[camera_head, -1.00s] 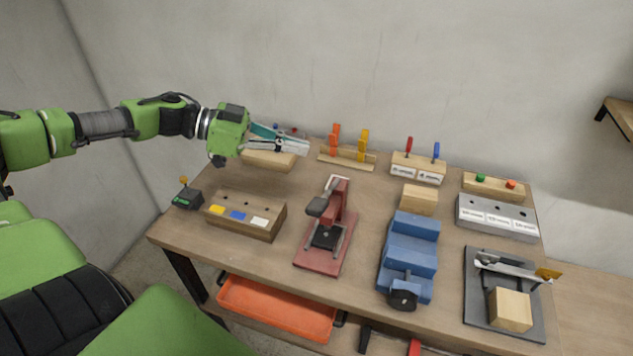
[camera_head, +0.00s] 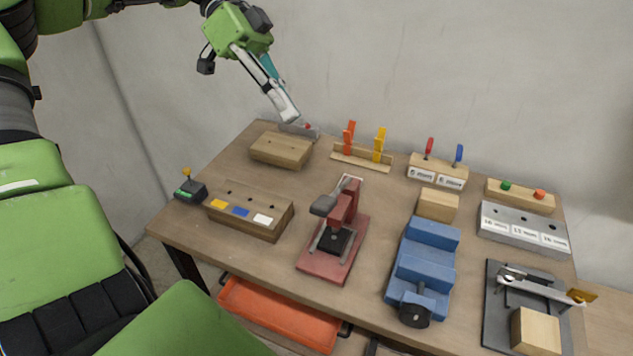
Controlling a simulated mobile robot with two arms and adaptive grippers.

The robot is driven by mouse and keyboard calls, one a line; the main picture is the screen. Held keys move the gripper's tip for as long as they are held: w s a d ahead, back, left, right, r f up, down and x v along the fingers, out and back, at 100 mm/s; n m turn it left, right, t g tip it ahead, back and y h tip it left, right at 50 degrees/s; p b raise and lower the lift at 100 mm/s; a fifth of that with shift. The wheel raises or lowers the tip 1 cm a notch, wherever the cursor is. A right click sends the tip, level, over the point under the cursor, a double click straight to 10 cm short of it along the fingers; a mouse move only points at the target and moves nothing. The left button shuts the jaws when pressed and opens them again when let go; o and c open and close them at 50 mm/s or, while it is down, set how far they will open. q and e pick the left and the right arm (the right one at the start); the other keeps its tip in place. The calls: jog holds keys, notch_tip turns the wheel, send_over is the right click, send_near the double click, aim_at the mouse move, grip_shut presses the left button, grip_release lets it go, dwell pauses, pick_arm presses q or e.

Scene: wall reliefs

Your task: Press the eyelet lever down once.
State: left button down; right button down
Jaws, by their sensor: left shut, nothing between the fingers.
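The red press (camera_head: 335,240) in the middle of the table looks like the eyelet press. Its lever (camera_head: 326,203) has a thick dark grey handle and stands raised over the black pad on the red base. My left gripper (camera_head: 288,113) is shut and empty. It hangs at the upper left, fingers pointing down and right, over the back left of the table. It is well apart from the lever, up and to the left of it. My right gripper is not in view.
A wooden block with coloured labels (camera_head: 250,211) stands left of the press, and a blue device (camera_head: 423,262) stands right of it. A grey plate with a toggle arm (camera_head: 497,308) is at the far right. Clips (camera_head: 379,146) line the back. An orange tray (camera_head: 282,314) sits below.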

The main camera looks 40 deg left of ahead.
pick_arm(q)
jog(key=p, duration=0.2)
send_over(329, 205)
jog(key=w+a, duration=0.2)
jog(key=a, duration=0.2)
notch_tip(329, 205, down, 6)
jog(key=f, duration=0.2)
jog(key=s+d+f, duration=0.1)
jog(key=shift+f+p, duration=0.15)
jog(key=shift+p, duration=0.2)
jog(key=shift+s+a+f, duration=0.1)
jog(key=shift+s+f, duration=0.15)
jog(key=shift+f, duration=0.15)
jog(key=shift+f, duration=0.1)
